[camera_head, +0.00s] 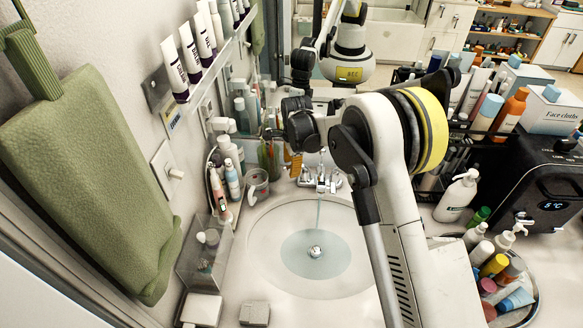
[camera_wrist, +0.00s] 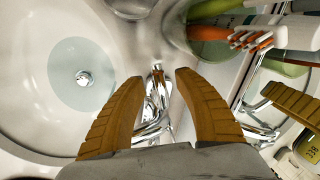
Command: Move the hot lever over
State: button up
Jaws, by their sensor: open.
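The chrome tap (camera_head: 320,181) stands at the back rim of the white sink (camera_head: 262,262), and a stream of water falls from its spout. Its left lever (camera_head: 304,178), seemingly the hot one, shows small beside the spout; no marking is legible. In the wrist view my gripper (camera_wrist: 160,77) is open, its two brown ribbed fingers on either side of a slim chrome part (camera_wrist: 157,78), apparently a lever. I see a gap on both sides and cannot tell any contact. The rest of the tap (camera_wrist: 150,128) is partly hidden behind the gripper's palm.
A cup with toothbrushes (camera_wrist: 208,48) stands close beyond the right fingertip. A mirror at right in the wrist view reflects a finger (camera_wrist: 292,103). A pump bottle (camera_head: 457,196) and a tray of bottles (camera_head: 533,300) stand right of the sink.

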jog(key=shift+f, duration=0.1)
grip_shut()
jog(key=shift+s, duration=0.15)
dwell(0.3)
jog(key=n, duration=0.1)
jog(key=s+n+b, duration=0.1)
jog(key=shift+d+f+n, duration=0.1)
jog(key=shift+d+n, duration=0.3)
jog(key=n, duration=0.1)
jog(key=s+d+n+y+b, duration=0.1)
jog(key=n, duration=0.1)
jog(key=shift+d+n+g, duration=0.1)
jog(key=shift+n+g, duration=0.2)
jog(key=shift+g, duration=0.1)
jog(key=shift+s+d+n+g+b, duration=0.25)
jog(key=shift+d+n, duration=0.25)
jog(key=shift+n, duration=0.6)
jog(key=shift+s+d+n+g+b, duration=0.2)
jog(key=shift+d+n, duration=0.25)
jog(key=shift+n, duration=0.65)
